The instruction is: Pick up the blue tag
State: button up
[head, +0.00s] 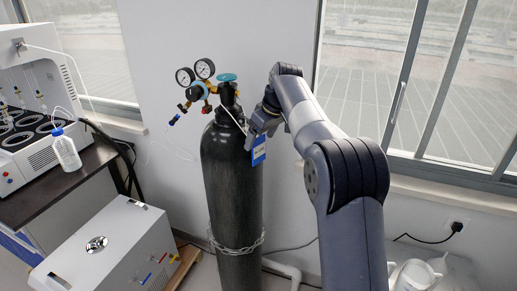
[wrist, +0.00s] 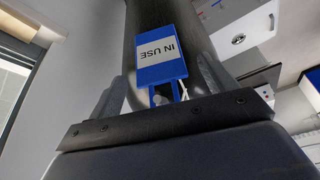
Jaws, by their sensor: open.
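The blue tag (head: 259,150) hangs against the upper side of the dark gas cylinder (head: 231,190), with a thin string running up toward the valve. In the wrist view the blue tag (wrist: 158,47) shows a white panel reading "IN USE", upside down in the picture. My gripper (head: 256,136) is at the tag's upper end. In the wrist view the fingers of my gripper (wrist: 160,88) stand apart on either side of the tag's narrow end, with visible gaps. The exact depth between fingers and tag is hard to tell.
Two gauges (head: 195,73) and a regulator sit at the cylinder's top left. A chain (head: 236,247) circles its lower part. A white-grey box (head: 100,250) stands at left, below a dark bench with a distiller (head: 30,100) and a bottle (head: 66,150). Windows are behind at right.

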jog(key=shift+w+a+f, duration=0.15)
jog(key=shift+a+f, duration=0.05)
jog(key=shift+f, duration=0.4)
jog(key=shift+c, duration=0.4)
jog(key=c, duration=1)
jog(key=shift+r, duration=0.1)
